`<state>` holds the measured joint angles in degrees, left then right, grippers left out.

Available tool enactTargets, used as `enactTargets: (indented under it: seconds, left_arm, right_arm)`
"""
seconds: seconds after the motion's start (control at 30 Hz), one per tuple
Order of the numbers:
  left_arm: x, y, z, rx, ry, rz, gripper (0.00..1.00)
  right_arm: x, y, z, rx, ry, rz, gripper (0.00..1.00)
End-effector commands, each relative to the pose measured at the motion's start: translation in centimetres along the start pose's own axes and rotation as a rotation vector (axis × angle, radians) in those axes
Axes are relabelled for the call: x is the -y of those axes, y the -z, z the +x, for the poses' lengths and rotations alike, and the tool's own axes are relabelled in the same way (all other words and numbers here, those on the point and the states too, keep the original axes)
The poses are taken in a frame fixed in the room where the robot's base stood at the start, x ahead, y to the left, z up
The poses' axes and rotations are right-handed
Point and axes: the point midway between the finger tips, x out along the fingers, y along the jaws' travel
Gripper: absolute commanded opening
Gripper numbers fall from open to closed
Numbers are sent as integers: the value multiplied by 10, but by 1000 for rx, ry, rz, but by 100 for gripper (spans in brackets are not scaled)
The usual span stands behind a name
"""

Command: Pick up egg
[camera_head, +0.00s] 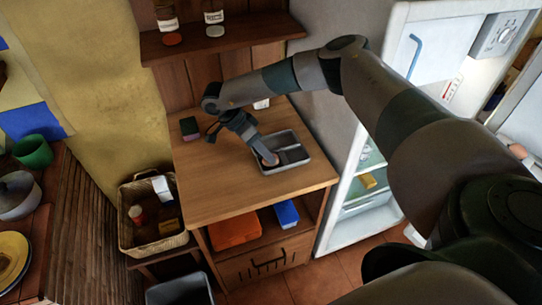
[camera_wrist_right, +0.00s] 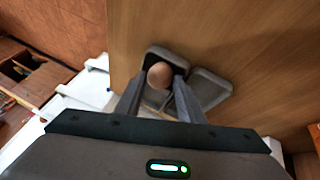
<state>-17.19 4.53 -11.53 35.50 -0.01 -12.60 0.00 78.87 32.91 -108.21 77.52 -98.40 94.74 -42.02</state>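The egg (camera_wrist_right: 160,75) is brown and rounded, seen in the right wrist view over one compartment of a grey divided tray (camera_wrist_right: 216,90). The tray (camera_head: 293,157) also shows in the head view, on the wooden counter top. My right gripper (camera_wrist_right: 160,85) points down at the tray with one finger on each side of the egg. The fingers look apart, with a thin gap beside the egg; contact is not clear. In the head view my right gripper (camera_head: 268,158) reaches into the tray's left part and mostly hides the egg. My left gripper is not in view.
A wicker basket (camera_head: 154,214) with items stands left of the counter. An open fridge (camera_head: 352,213) stands right. A shelf (camera_head: 225,38) with jars hangs behind. The counter's front is clear.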

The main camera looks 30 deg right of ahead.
Motion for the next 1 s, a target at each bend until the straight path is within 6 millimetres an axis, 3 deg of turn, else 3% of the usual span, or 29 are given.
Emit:
enactTargets:
  seconds: [0.2, 0.63, 0.73, 1.0]
  left_arm:
    - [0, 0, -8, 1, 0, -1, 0]
    - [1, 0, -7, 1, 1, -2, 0]
    - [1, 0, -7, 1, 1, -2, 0]
    - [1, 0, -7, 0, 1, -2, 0]
  right_arm:
    - [-1, 1, 17, -3, -2, 1, 37]
    - [0, 0, 19, -2, -2, 0, 37]
    - [0, 0, 19, -2, -2, 0, 25]
    - [0, 0, 19, -2, -2, 0, 24]
